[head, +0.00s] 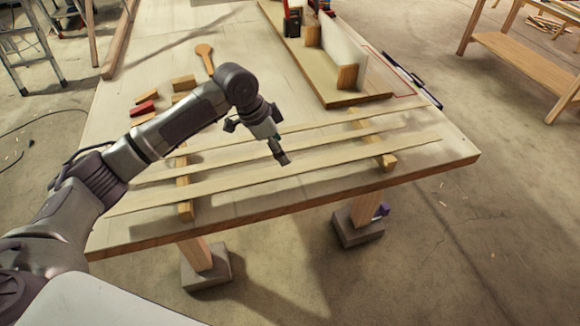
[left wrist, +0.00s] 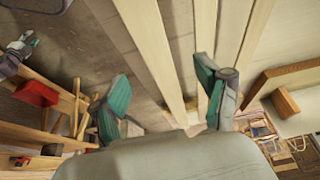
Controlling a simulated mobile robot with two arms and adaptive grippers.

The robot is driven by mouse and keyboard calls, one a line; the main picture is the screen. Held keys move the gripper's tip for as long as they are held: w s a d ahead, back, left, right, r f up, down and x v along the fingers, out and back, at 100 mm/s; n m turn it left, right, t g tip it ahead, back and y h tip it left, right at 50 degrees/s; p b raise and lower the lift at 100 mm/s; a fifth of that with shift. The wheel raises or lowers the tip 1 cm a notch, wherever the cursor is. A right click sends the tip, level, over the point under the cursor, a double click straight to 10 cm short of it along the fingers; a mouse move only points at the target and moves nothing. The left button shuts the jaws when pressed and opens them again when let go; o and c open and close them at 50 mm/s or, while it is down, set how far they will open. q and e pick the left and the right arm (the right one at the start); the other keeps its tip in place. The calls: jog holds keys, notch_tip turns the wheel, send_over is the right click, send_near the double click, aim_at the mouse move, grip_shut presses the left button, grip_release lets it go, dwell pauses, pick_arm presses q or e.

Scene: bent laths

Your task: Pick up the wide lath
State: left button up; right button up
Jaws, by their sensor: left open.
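Three pale laths lie side by side across two wooden supports on the table. The front one (head: 230,181) looks the widest; it also shows in the left wrist view (left wrist: 150,50). The middle lath (head: 340,138) and the back lath (head: 325,122) look narrower. My left gripper (head: 281,155) is open and empty above the front lath, near its middle. In the left wrist view its teal-padded fingers (left wrist: 165,100) are spread to either side of the front lath's line; contact cannot be told. What looks like my right gripper (left wrist: 21,46) is at that view's left edge, too small to read.
The supports (head: 185,190) and (head: 384,161) lie on the table (head: 465,150). Small blocks (head: 183,82), a red block (head: 145,107) and a wooden paddle (head: 204,50) lie behind the arm. A board with uprights (head: 320,80) stands at the back right.

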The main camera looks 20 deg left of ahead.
aim_at(290, 168)
pick_arm(q)
jog(key=shift+d+f, duration=0.15)
jog(key=shift+f, duration=0.35)
jog(key=x, duration=0.1)
jog(key=p+x, duration=0.1)
jog(key=x, duration=0.1)
jog(key=p+x, duration=0.1)
jog(key=shift+s+f, duration=0.3)
jog(key=shift+w+d+f, duration=0.1)
jog(key=shift+f, duration=0.2)
jog(key=c, duration=1.2)
jog(key=shift+r, duration=0.1)
jog(key=shift+c, duration=0.6)
